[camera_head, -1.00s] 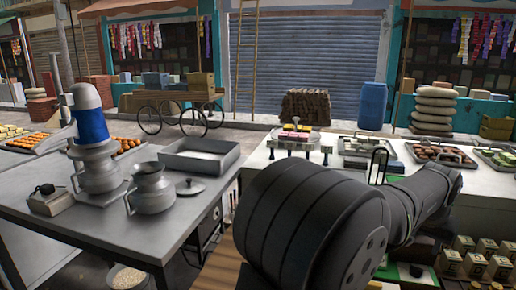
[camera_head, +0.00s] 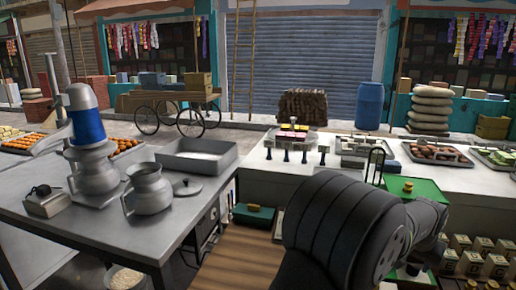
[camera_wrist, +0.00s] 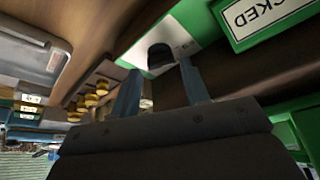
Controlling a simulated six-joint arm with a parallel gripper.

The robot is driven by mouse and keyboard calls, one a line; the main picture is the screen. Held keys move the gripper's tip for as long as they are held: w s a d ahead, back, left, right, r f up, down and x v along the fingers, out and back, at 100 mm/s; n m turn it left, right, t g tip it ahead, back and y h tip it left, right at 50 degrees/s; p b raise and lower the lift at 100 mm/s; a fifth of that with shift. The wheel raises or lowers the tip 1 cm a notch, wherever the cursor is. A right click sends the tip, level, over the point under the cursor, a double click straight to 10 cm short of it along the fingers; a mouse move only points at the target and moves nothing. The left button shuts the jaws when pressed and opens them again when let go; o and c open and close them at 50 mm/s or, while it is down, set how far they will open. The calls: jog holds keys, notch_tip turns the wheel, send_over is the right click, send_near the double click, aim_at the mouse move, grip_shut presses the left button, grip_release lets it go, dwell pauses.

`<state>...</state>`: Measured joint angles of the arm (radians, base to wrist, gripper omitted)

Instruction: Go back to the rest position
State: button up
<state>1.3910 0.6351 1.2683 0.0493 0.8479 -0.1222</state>
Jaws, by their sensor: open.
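My arm is folded low at the right of the head view, over the gap between the counters. My gripper is best seen in the wrist view (camera_wrist: 161,82), where its two grey fingers stand apart with nothing visibly held between them. A dark knob (camera_wrist: 160,56) on a white and green surface shows beyond the fingers; I cannot tell how far off it is. In the head view the fingers are hard to make out beside the dark arm.
A white counter (camera_head: 265,175) runs behind my arm. Several small jars (camera_head: 490,265) stand at lower right.

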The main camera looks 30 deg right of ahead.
jog(key=shift+x, duration=1.1)
jog(key=shift+w+d+f, duration=0.1)
jog(key=shift+m, duration=0.5)
jog(key=shift+w+m+g, duration=0.15)
jog(key=shift+m+g, duration=0.45)
jog(key=shift+m, duration=0.75)
jog(key=shift+w+m+g, duration=0.2)
jog(key=shift+m+g, duration=0.4)
jog(key=shift+m, duration=0.75)
jog(key=m+g, duration=0.1)
jog(key=m, duration=0.1)
jog(key=m+g, duration=0.1)
jog(key=m, duration=0.2)
jog(key=shift+w+d+m+y, duration=0.1)
jog(key=shift+w+m+y, duration=0.2)
jog(key=shift+y, duration=0.1)
jog(key=shift+v, duration=1.45)
jog(key=shift+s, duration=0.1)
